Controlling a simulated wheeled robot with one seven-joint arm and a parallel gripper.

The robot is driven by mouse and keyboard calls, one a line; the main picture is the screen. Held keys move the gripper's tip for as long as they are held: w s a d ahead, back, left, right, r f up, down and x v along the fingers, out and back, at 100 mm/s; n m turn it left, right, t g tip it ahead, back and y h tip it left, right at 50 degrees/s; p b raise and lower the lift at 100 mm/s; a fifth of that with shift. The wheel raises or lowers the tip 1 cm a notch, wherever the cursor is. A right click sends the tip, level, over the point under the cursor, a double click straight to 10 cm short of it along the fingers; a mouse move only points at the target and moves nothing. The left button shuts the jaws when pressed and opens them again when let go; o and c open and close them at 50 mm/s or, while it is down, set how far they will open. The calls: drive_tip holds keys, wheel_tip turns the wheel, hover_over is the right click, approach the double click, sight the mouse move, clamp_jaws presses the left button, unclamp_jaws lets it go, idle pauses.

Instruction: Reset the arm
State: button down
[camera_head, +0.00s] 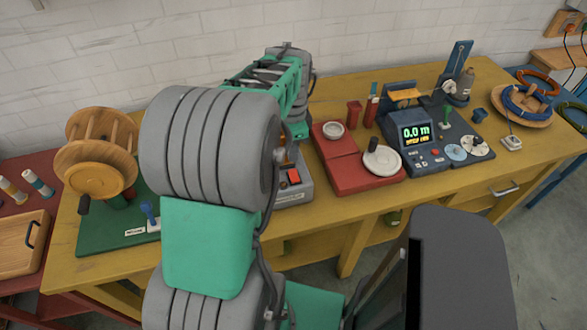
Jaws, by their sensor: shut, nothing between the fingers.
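My arm (210,150) is the task's own object. Its grey ribbed joints and green links rise from the bottom of the picture, left of the middle. The large grey joint hangs in front of the yellow bench (340,225). Past it, a green link with cut-outs (262,80) runs up and away to a grey joint over the bench's back edge by the wall. My gripper does not show; my arm's own links may hide it. I see no fingertips and nothing held.
A wooden winder (98,155) stands at left on a green board (120,232). Red scales (360,172), a dark meter reading 0.0 m (417,134) and a coil plate (524,106) stand rightward. A red table (15,205) holds a wooden board. The white wall is close behind.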

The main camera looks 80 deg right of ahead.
drive_tip(key=shift+r+p, duration=0.35)
drive_tip(key=shift+r, duration=0.45)
drive_tip(key=shift+f, duration=0.1)
